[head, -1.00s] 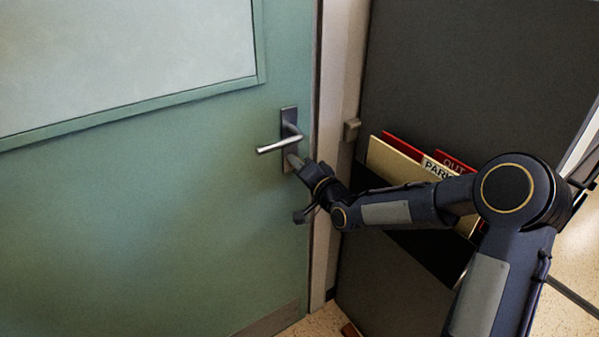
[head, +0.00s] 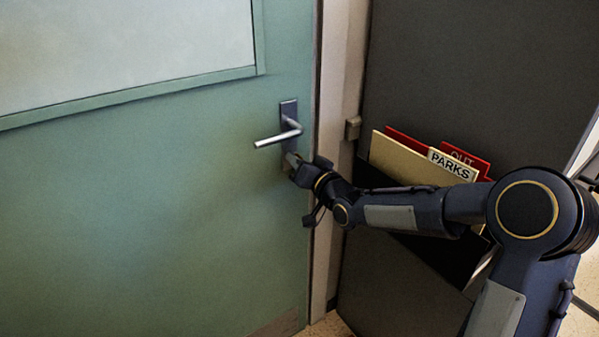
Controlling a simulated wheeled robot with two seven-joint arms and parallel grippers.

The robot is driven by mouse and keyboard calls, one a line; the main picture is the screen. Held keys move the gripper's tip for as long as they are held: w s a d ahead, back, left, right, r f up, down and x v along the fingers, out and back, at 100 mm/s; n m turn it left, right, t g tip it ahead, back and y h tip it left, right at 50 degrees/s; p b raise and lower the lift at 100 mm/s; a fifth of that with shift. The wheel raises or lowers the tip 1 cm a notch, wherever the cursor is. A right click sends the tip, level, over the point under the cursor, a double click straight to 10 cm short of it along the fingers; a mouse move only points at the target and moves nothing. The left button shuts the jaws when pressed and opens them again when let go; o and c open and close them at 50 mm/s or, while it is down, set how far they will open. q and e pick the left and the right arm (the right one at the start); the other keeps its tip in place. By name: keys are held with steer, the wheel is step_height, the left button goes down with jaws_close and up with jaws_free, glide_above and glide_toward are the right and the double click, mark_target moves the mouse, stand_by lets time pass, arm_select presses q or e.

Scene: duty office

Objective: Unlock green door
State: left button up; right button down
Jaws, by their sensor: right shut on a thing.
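The green door (head: 150,210) fills the left of the head view and looks closed against its frame. Its silver lever handle (head: 276,137) points left from a dark upright plate (head: 289,109). My right gripper (head: 292,163) is at the lower end of that plate, just below the lever. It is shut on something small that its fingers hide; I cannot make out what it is. The lock itself is also hidden behind the gripper. My left gripper is not in view.
A dark panel (head: 460,70) stands right of the pale door frame (head: 341,80). A pocket on it holds a tan folder (head: 397,160) marked PARKS and red folders (head: 466,157). My right arm crosses in front of this pocket. Speckled floor shows at the bottom and far right.

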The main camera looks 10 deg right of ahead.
steer(key=shift+n, duration=0.4)
steer(key=n+b, duration=0.2)
steer(key=shift+f+b, duration=0.2)
steer(key=shift+b, duration=0.2)
steer(key=n+b, duration=0.2)
steer(key=n, duration=0.1)
steer(key=shift+b, duration=0.3)
steer(key=shift+r+n+b, duration=0.15)
steer(key=shift+n+b, duration=0.25)
steer(key=shift+n, duration=0.2)
steer(key=c, duration=1.5)
jaws_free()
